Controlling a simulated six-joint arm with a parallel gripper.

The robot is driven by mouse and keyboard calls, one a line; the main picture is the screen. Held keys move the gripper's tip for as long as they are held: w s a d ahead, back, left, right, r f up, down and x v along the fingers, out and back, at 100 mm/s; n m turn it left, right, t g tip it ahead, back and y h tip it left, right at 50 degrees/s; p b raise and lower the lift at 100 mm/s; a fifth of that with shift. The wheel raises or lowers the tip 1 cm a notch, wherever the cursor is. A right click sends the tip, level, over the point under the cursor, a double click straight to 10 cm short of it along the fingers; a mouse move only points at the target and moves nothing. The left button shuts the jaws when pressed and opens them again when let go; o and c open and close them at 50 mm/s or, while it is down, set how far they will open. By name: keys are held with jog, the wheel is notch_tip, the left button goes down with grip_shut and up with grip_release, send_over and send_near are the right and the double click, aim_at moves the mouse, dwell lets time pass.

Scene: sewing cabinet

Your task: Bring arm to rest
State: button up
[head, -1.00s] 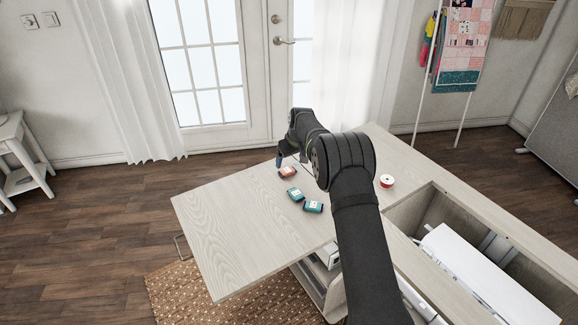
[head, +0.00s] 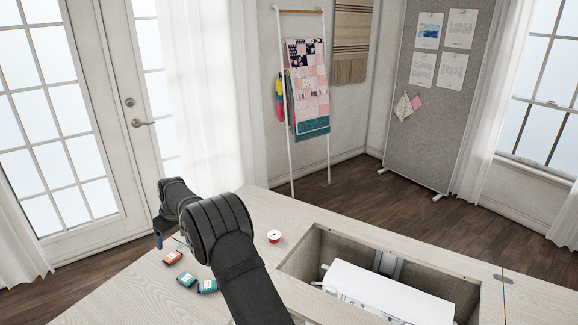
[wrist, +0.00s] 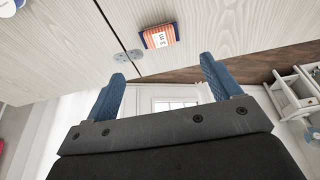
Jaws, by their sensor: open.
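My arm reaches over the pale wood cabinet top. Part of the top is hidden behind my arm in the head view.
A red-and-white spool (head: 274,237) stands right of my arm. Farther right is an open well holding a white machine (head: 375,290). A ladder rack (head: 288,130) and a grey pinboard (head: 455,110) stand behind.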

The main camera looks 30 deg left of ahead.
aim_at(172, 256)
jog(key=x, duration=1.1)
jog(key=shift+f, duration=0.15)
jog(key=shift+r, duration=1.5)
